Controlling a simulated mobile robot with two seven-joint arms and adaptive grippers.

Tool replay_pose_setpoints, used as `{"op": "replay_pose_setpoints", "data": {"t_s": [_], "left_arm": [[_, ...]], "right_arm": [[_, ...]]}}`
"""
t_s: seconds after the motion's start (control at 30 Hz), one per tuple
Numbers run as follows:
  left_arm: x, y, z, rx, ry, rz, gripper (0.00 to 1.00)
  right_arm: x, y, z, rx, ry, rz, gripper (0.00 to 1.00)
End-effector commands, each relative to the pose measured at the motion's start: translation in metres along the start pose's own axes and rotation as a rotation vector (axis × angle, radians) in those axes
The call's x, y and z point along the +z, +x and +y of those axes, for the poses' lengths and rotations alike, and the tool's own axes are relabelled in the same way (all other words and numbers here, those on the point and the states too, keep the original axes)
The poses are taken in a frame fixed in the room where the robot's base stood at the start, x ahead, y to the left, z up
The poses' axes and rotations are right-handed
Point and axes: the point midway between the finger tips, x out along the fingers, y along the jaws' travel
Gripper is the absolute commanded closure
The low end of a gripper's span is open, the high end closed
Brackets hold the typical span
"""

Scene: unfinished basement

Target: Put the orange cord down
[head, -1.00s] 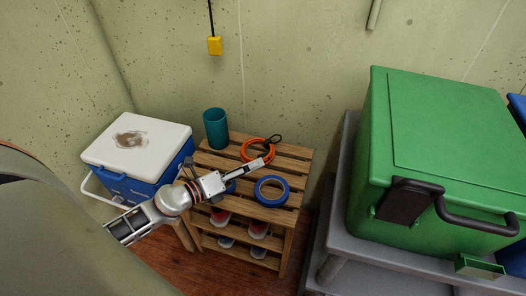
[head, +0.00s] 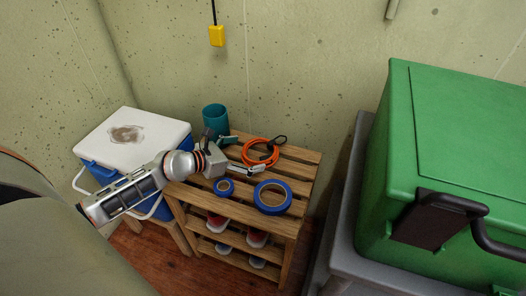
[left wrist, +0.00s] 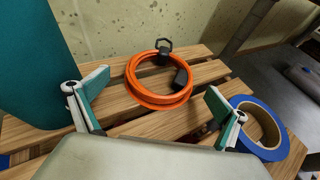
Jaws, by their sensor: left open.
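The orange cord (head: 261,152) lies coiled on the slatted wooden rack's top (head: 299,170), with its dark plug ends on the coil. It also shows in the left wrist view (left wrist: 136,90), lying flat on the slats just beyond the fingers. My left gripper (head: 243,154) is over the rack top at the near left of the coil. In the left wrist view its two teal-padded fingers (left wrist: 155,98) are spread wide with nothing between them gripped. The cord appears apart from both pads. My right gripper does not show.
A teal cup (head: 215,119) stands at the rack's back left. A blue and white cooler (head: 130,140) is left; a green chest (head: 455,150) on a grey stand is right.

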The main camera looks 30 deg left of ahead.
Motion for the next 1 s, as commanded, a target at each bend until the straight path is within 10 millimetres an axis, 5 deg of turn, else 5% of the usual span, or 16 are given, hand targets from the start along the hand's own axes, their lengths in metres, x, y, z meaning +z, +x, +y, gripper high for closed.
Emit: {"op": "replay_pose_setpoints", "data": {"t_s": [0.1,0.3,0.63,0.67,0.9,1.0], "left_arm": [[-0.005,0.017,-0.002,-0.001,-0.003,0.003,0.00],[-0.005,0.039,-0.003,-0.001,-0.004,0.004,0.00],[0.000,0.044,-0.002,0.000,-0.002,-0.001,0.00],[0.000,0.044,-0.002,0.000,-0.002,-0.001,0.03],[0.001,0.044,-0.002,0.000,-0.001,-0.003,0.65],[0.001,0.044,-0.002,0.000,-0.001,-0.003,0.65]], "right_arm": [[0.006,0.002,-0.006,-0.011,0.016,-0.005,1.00],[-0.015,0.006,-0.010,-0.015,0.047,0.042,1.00],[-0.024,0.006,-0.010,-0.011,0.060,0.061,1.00],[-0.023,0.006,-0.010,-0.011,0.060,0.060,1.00],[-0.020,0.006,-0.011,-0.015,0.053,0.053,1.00],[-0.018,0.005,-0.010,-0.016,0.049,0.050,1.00]]}}
